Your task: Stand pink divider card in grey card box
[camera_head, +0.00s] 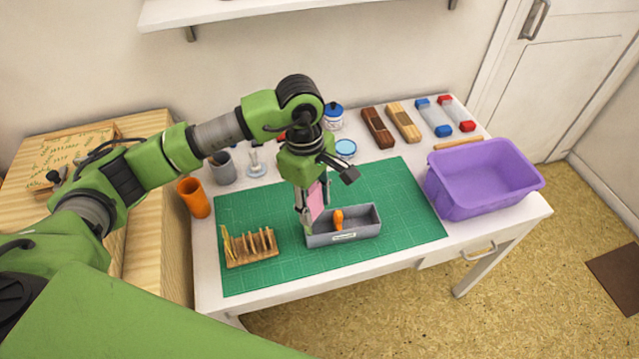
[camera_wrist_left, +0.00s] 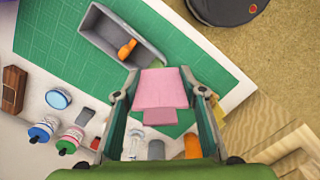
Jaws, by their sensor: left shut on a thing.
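The pink divider card (camera_head: 315,203) is held between the fingers of my left gripper (camera_head: 308,207), above the left end of the grey card box. In the left wrist view the pink card (camera_wrist_left: 162,88) sits between the two fingertips of the left gripper (camera_wrist_left: 163,85). The grey card box (camera_head: 358,228) stands on the green mat with an orange item (camera_head: 338,219) inside it. The box also shows in the left wrist view (camera_wrist_left: 148,57), beyond the card. Whether the card's lower edge touches the box is unclear. My right gripper is not in view.
A wooden rack (camera_head: 252,259) with several slats stands left of the box on the green mat (camera_head: 405,220). A purple bin (camera_head: 483,190) is at the right. An orange cup (camera_head: 194,198) and grey cup (camera_head: 223,169) stand at the left. The mat right of the box is clear.

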